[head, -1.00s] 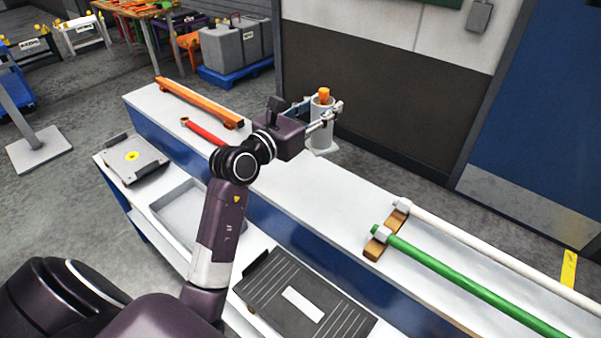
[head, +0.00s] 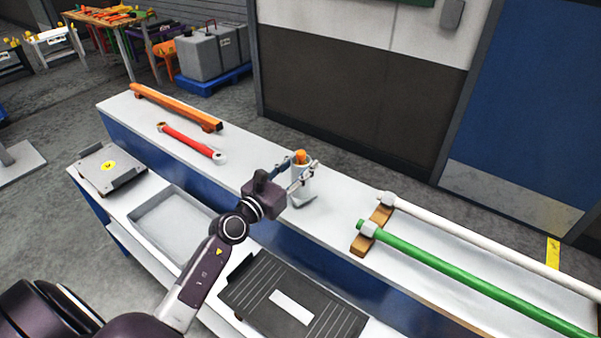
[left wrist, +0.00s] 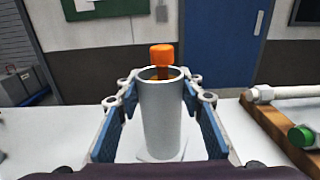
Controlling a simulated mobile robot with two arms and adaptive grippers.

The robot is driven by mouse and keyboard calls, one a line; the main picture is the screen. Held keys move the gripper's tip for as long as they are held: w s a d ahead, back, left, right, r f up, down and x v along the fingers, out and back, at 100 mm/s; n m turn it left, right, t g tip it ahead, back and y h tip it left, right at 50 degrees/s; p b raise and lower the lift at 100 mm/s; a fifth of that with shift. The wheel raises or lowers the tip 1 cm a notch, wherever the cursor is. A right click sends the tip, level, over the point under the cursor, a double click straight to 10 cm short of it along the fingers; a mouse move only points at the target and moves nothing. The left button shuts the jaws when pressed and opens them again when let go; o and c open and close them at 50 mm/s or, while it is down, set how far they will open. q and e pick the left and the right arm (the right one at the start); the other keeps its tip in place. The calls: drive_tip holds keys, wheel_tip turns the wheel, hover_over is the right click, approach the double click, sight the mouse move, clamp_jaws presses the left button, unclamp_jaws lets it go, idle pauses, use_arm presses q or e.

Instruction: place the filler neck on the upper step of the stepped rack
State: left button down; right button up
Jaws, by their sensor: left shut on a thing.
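The filler neck (head: 301,183) is a pale grey upright tube with a square foot. An orange knob (head: 300,157) stands up from its open top; it also shows in the left wrist view (left wrist: 161,55). My left gripper (head: 299,173) is shut on the tube, one blue-padded finger on each side in the left wrist view (left wrist: 161,105). The stepped rack's white upper step (head: 255,157) lies beneath the tube. The foot is at or just over this surface; I cannot tell if it touches. My right gripper is not in view.
On the upper step are an orange bar (head: 175,107), a red rod (head: 190,143) and, to the right, green (head: 450,270) and white (head: 480,240) poles on a wooden block (head: 372,232). The lower step holds a grey tray (head: 172,225), a scale-like plate (head: 108,170) and a dark ribbed plate (head: 290,300).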

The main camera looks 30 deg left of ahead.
use_arm(q)
drive_tip(key=shift+a+f, duration=0.1)
drive_tip(key=shift+f, duration=0.45)
drive_tip(key=shift+f, duration=0.2)
drive_tip(key=c, duration=1.3)
unclamp_jaws()
